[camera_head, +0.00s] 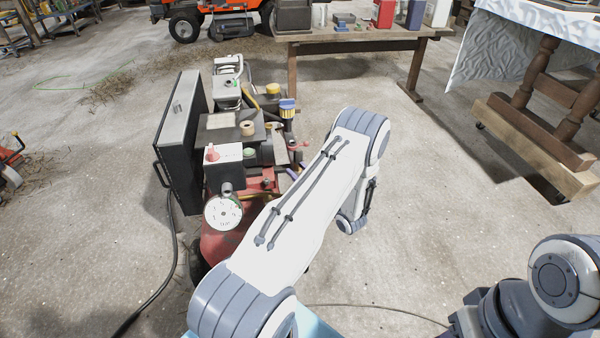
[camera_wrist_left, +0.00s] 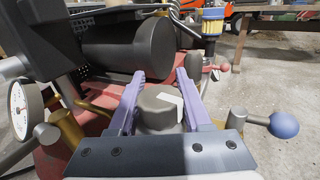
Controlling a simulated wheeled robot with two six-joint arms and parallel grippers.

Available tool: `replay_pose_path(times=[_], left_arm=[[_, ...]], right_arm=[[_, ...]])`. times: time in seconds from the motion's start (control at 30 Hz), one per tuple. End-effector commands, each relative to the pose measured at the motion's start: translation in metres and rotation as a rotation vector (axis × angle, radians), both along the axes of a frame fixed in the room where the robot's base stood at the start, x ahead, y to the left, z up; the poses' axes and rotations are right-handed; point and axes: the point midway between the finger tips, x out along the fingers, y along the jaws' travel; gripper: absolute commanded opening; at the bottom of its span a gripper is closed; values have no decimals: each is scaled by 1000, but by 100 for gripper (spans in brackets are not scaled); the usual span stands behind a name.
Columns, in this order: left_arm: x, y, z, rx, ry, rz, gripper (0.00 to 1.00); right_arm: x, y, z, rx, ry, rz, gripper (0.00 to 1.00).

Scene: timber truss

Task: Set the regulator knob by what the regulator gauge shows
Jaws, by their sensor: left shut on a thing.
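In the left wrist view a grey round knob (camera_wrist_left: 152,116) with a pale mark on its top sits between the two purple fingers of my left gripper (camera_wrist_left: 160,76), which is shut on it. A round white gauge (camera_wrist_left: 18,108) with coloured marks is cut by the left edge; its needle cannot be read. In the head view a white dial gauge (camera_head: 223,212) faces me on the front of the red compressor (camera_head: 219,246); its reading is too small to tell. There my left gripper (camera_head: 293,172) shows only as a bit of purple beside the arm, and the knob is hidden.
A blue ball-ended lever (camera_wrist_left: 283,125) stands right of the gripper, a dark cylinder (camera_wrist_left: 128,52) beyond it. In the head view a black panel (camera_head: 180,140) flanks the machine's left. A workbench (camera_head: 345,38) stands behind. The floor to the right is mostly clear.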

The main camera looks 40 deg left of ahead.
Motion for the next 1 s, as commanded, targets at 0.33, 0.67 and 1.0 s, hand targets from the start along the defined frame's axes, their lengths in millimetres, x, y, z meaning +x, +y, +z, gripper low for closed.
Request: replay_pose_path(times=[0.33, 0.67, 1.0], left_arm=[[-7, 3, -3, -1, -4, 226, 0], [-18, 2, -5, -2, -4, 535, 0], [-27, 0, -4, -2, -1, 787, 0]], right_arm=[[0, 0, -13, 0, 0, 0, 50], [0, 0, -35, 0, 0, 0, 50], [0, 0, -58, 0, 0, 0, 50]])
